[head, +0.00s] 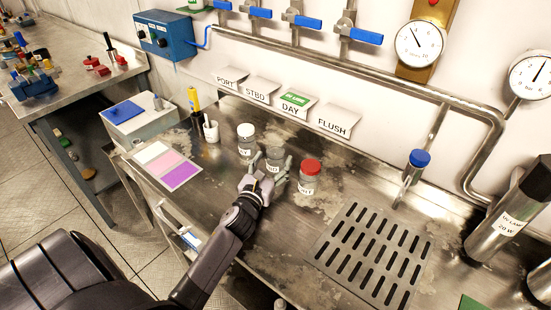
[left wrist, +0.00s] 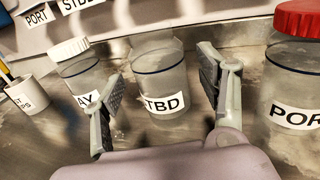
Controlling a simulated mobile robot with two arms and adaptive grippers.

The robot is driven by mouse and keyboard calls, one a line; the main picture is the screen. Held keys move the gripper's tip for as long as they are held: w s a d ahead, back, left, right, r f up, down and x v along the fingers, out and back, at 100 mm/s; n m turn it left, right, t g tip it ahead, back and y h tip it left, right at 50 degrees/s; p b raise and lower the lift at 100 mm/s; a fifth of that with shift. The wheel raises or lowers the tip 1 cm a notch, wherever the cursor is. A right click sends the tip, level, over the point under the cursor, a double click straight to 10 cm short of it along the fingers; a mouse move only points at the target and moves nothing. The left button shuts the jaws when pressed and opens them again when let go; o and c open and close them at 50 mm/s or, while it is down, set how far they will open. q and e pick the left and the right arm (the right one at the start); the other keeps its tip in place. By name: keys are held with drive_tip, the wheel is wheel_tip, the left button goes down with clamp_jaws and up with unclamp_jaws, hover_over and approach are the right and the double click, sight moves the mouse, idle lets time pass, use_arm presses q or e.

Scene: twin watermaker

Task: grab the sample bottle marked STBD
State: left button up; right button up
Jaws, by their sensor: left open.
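The sample bottle marked STBD (head: 277,157) stands upright on the steel bench, between the white-capped bottle (head: 246,136) and the red-capped bottle (head: 311,172). In the left wrist view the STBD bottle (left wrist: 160,78) shows a label reading "TBD", its first letter hidden. My left gripper (head: 268,170) is open at this bottle, one finger on each side of its near face in the left wrist view (left wrist: 162,88). I cannot tell whether the fingers touch it. My right gripper is not in view.
The white-capped bottle (left wrist: 80,72) reads "AY" and the red-capped one (left wrist: 295,95) reads "POR". Card signs, PORT, STBD, DAY and FLUSH (head: 333,122), stand behind. A drain grate (head: 372,250) lies right; a cup (head: 211,131) and colour card (head: 165,164) lie left.

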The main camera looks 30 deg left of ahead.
use_arm(q)
drive_tip(key=shift+x, duration=1.45)
drive_tip(key=shift+s, duration=0.1)
drive_tip(key=shift+c, duration=0.4)
drive_tip(key=c, duration=1)
